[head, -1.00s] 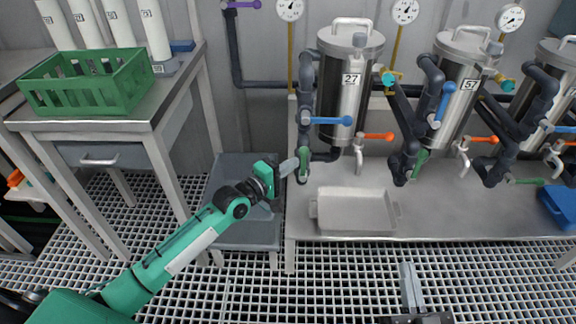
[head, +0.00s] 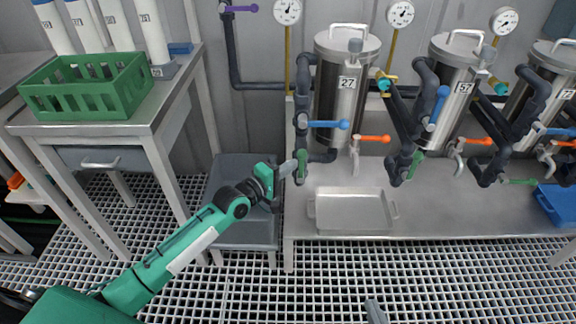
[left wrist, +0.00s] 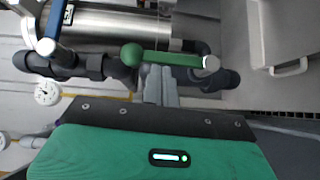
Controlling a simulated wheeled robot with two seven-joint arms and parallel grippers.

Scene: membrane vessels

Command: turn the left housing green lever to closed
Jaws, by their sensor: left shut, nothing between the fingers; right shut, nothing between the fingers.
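The left housing (head: 336,100) is a steel vessel marked 27. Its green lever (head: 301,163) hangs low on the dark pipe at its left. In the left wrist view the green lever (left wrist: 172,58) runs roughly along the pipe, from a ball end at left to a silver pivot at right. My left gripper (head: 289,168) is shut and empty just left of the lever. In the left wrist view its closed fingers (left wrist: 160,84) reach the lever's edge near the ball half; I cannot tell whether they touch. My right gripper (head: 375,312) shows only as a grey tip at the bottom edge.
A blue lever (head: 328,124) and an orange lever (head: 372,139) sit above and right of the green one. A steel tray (head: 352,209) lies on the bench. More housings stand to the right. A green crate (head: 88,107) is on the left table.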

